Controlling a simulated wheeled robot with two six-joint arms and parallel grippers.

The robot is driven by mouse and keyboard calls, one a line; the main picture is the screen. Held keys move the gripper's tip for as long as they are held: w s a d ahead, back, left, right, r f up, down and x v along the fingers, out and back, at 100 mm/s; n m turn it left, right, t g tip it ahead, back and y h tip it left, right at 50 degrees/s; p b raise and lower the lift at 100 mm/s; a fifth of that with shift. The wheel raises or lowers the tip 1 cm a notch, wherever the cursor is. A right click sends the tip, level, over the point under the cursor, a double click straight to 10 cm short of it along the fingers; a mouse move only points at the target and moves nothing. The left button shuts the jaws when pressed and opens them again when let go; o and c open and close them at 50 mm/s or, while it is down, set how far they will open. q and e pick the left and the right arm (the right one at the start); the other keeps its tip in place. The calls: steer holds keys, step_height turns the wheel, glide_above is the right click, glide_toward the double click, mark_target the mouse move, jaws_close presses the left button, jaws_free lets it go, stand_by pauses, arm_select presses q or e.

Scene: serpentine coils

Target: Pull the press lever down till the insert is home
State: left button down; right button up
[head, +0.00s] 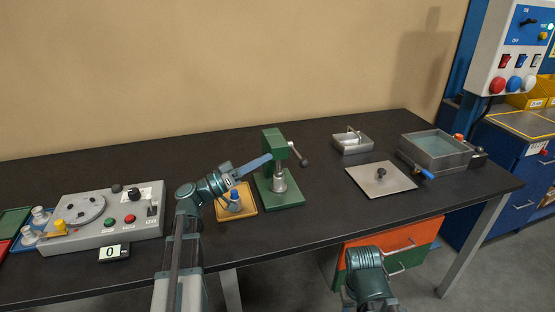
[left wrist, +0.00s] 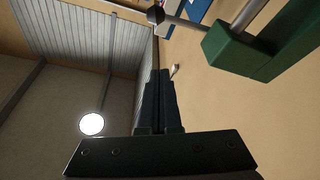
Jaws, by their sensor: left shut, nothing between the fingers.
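The green press (head: 272,145) stands upright on its base plate near the middle of the table. Its lever (head: 298,154) slopes down to the right from the press head and ends in a dark knob. In the left wrist view the knob (left wrist: 155,15) is at the top, with the green press body (left wrist: 235,52) at right. A silver cylindrical part (head: 279,184) is under the press head; whether it is the insert, and how deep it sits, I cannot tell. My left gripper (head: 269,157) is shut and empty, its fingers beside the press head's left side, apart from the knob.
A yellow tray (head: 249,208) with a blue-topped part sits left of the press. A grey control box (head: 140,228) stands farther left. A metal plate (head: 360,181), a small tray (head: 354,148) and a larger metal basin (head: 437,160) are at right.

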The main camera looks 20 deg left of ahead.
mark_target(301, 159)
arm_select(q)
steer(key=p+x, duration=0.3)
steer(key=x, duration=0.7)
steer(key=shift+s+d+f+b, duration=0.15)
steer(key=shift+s+f+b, duration=0.05)
steer(key=shift+f+b, duration=0.45)
steer(key=shift+s+d+f+b, duration=0.15)
steer(key=shift+s+f+b, duration=0.1)
steer(key=shift+f+b, duration=0.35)
steer(key=shift+s+d+f+b, duration=0.15)
steer(key=shift+s+f+b, duration=0.05)
steer(key=shift+f+b, duration=0.45)
steer(key=shift+s+d+f+b, duration=0.15)
steer(key=shift+s+f+b, duration=0.1)
steer(key=shift+f+b, duration=0.45)
steer(key=shift+r, duration=0.2)
